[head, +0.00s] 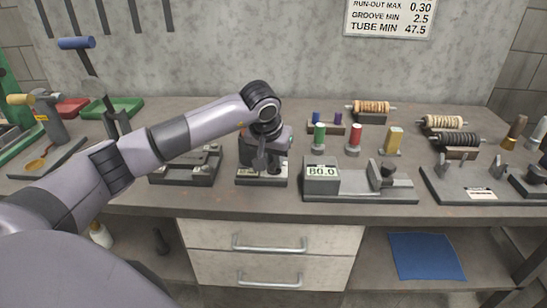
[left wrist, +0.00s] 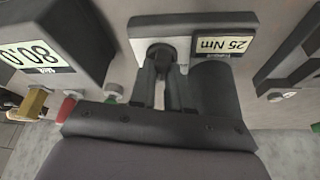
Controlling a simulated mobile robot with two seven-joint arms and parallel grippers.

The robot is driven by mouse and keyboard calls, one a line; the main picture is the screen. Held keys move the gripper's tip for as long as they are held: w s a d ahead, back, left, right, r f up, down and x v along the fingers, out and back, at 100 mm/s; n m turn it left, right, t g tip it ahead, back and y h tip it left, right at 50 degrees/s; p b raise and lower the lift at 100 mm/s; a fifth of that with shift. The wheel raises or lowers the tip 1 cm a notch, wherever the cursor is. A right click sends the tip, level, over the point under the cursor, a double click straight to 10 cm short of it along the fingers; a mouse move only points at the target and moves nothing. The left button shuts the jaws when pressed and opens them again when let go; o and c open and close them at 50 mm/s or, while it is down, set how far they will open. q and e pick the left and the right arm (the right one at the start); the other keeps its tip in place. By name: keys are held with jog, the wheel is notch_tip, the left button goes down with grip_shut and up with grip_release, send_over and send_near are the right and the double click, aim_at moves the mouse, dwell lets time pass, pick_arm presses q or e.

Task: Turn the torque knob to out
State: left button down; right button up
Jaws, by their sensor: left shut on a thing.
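The torque device (head: 262,182) stands on the workbench at the middle of the head view, largely covered by my left arm. In the left wrist view its plate (left wrist: 178,20) carries a "25 Nm" label (left wrist: 222,44), upside down. The dark torque knob (left wrist: 160,52) shows there at the fingertips; its pointer setting cannot be read. My left gripper (head: 266,162) reaches down onto the device from above. In the left wrist view its fingers (left wrist: 164,80) are closed in on the knob. My right gripper is in neither view.
Right of the device stands a gauge (head: 322,171) reading 80.0, with a rail. Left of it is a dark fixture (head: 186,168). Behind stand green (head: 319,136), red (head: 354,138) and yellow (head: 393,140) pieces. The bench's front strip is clear.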

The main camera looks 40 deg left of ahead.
pick_arm(q)
jog(key=n+y, duration=0.1)
jog(key=n, duration=0.2)
jog(key=shift+w+d+r+n, duration=0.1)
jog(key=shift+n, duration=0.3)
jog(key=n+g+y, duration=0.1)
jog(key=n, duration=0.2)
jog(key=shift+n+p, duration=0.3)
jog(key=shift+n, duration=0.1)
jog(key=n, duration=0.1)
jog(key=n+g+y, duration=0.1)
jog(key=n, duration=0.1)
jog(key=shift+w+d+g, duration=0.1)
jog(key=shift+w+g, duration=0.05)
jog(key=shift+g, duration=0.15)
jog(key=shift+n+g+p, duration=0.5)
jog(key=shift+n+g, duration=0.3)
jog(key=shift+n, duration=1.7)
jog(key=c, duration=1.1)
grip_release()
